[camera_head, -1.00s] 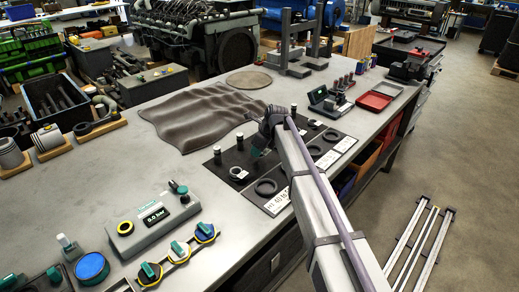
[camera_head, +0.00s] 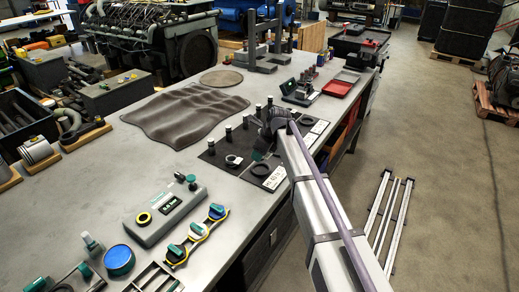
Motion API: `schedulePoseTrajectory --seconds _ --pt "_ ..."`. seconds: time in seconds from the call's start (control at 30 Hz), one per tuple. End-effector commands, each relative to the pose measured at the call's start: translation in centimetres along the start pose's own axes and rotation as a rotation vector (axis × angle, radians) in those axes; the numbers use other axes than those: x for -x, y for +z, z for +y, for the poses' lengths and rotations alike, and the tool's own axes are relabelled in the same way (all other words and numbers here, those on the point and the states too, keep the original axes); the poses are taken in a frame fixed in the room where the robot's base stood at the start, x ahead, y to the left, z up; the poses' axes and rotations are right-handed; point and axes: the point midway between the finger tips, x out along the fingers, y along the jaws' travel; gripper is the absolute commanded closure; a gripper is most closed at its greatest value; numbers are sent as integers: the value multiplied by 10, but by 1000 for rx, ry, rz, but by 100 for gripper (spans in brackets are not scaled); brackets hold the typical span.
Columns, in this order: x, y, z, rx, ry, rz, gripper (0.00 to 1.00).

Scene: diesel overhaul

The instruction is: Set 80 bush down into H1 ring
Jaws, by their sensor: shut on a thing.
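My gripper (camera_head: 257,155) is over the dark mat (camera_head: 212,154) near the bench's right edge, just above and behind the H1 ring in the picture. The H1 ring (camera_head: 261,170) is a dark, flat ring lying on the mat beside a white label card (camera_head: 273,178). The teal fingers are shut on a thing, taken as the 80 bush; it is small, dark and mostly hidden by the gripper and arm. It seems to be above the ring, not in it. I cannot tell the exact height or alignment.
A small ring-shaped part (camera_head: 233,160) lies on the mat left of the gripper, with dark posts (camera_head: 228,133) behind. A grey gauge box (camera_head: 165,212) stands in front. A brown cloth (camera_head: 185,112) lies at the back left. A red tray (camera_head: 340,89) is farther back.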

Motion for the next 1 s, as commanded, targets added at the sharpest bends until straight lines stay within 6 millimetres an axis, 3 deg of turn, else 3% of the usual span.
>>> schedulePoseTrajectory --seconds 0.27,1.0 --pt "-5 -2 0 10 2 1 76" --pt "-57 -24 0 10 2 1 76"
